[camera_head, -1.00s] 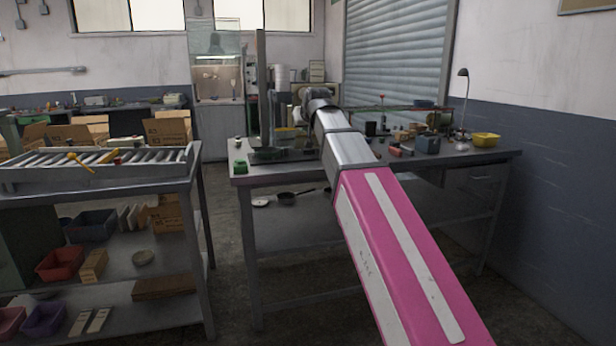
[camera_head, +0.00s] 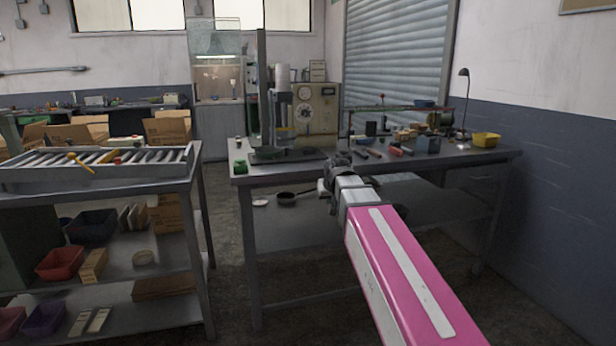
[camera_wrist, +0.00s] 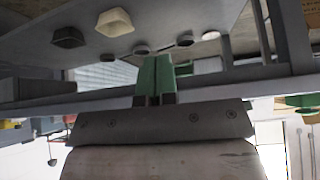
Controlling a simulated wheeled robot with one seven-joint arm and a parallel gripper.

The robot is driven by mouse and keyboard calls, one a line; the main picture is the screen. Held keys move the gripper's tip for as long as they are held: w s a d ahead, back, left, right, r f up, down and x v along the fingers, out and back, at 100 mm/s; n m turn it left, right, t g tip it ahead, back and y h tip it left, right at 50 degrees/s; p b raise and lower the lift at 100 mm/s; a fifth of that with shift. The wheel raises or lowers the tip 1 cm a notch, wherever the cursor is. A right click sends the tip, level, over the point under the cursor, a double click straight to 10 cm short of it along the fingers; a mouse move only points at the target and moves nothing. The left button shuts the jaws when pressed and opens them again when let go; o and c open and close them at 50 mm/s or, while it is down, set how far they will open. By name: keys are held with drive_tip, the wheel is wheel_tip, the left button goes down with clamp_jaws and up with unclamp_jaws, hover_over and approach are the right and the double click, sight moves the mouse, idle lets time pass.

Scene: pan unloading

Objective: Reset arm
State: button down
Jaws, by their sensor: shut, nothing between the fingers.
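My gripper (camera_wrist: 154,80) shows in the wrist view with its two green fingers together and nothing held between them. In the head view my arm reaches toward the front of the workbench (camera_head: 420,166), and its fingers cannot be made out there. A dark pan (camera_head: 287,198) rests on the bench's lower shelf (camera_head: 300,232), left of my arm and apart from it.
A pale round dish (camera_head: 260,202) lies beside the pan. A drill press (camera_head: 283,125), a yellow bin (camera_head: 486,140) and a lamp (camera_head: 463,105) stand on the bench. The wrist view shows a dark bowl (camera_wrist: 68,38) and a cream bowl (camera_wrist: 114,21). A roller conveyor (camera_head: 95,160) is at left.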

drive_tip(key=s+d+f+m+g, duration=0.1)
drive_tip(key=s+d+f+g, duration=0.2)
drive_tip(key=s+f, duration=0.7)
drive_tip(key=s+d+f+g+h, duration=0.1)
drive_tip(key=s+d+f+g, duration=0.2)
drive_tip(key=s+d+f, duration=0.5)
drive_tip(key=s+f, duration=0.3)
drive_tip(key=f, duration=0.7)
drive_tip(key=shift+d+f+m+g, duration=0.2)
drive_tip(key=shift+f+m+g, duration=0.1)
drive_tip(key=shift+m, duration=0.1)
